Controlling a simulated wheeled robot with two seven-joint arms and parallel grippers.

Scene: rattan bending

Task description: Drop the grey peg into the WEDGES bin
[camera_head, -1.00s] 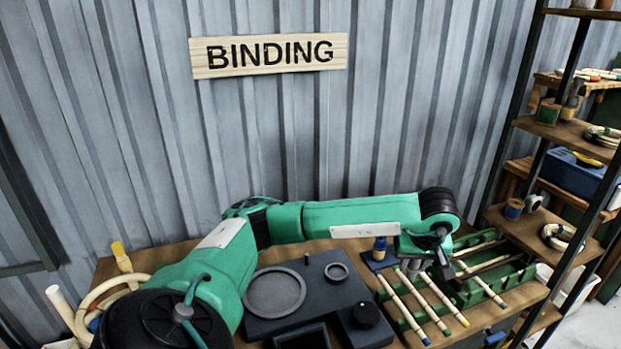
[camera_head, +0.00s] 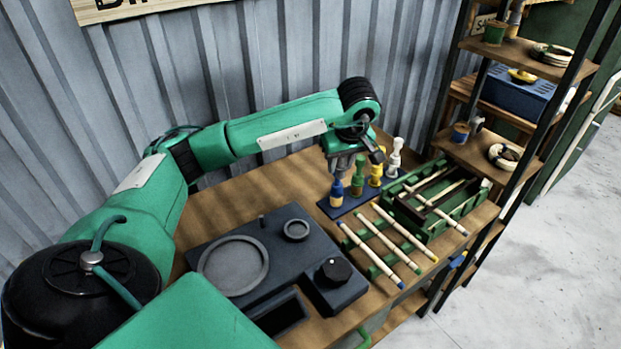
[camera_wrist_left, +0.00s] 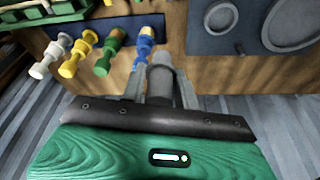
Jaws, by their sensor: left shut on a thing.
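My left gripper (camera_head: 345,165) hangs just above the blue peg end of the peg board. In the left wrist view the left gripper (camera_wrist_left: 161,88) is shut on the grey peg (camera_wrist_left: 162,78), a grey cylinder between the fingers. A blue peg (camera_head: 337,194), a green peg (camera_head: 358,181), a yellow peg (camera_head: 376,172) and a white peg (camera_head: 396,156) stand upright in a row on the dark blue peg board (camera_head: 345,208). I cannot tell whether the grey peg touches the blue one. No label reading WEDGES is legible. My right gripper is out of view.
A dark machine block (camera_head: 345,290) with round plates stands on the wooden table (camera_head: 260,190). Rods (camera_head: 385,240) lie on a green rack, and a green tray (camera_head: 455,210) sits beyond. A shelf unit at right holds a blue bin (camera_head: 515,98).

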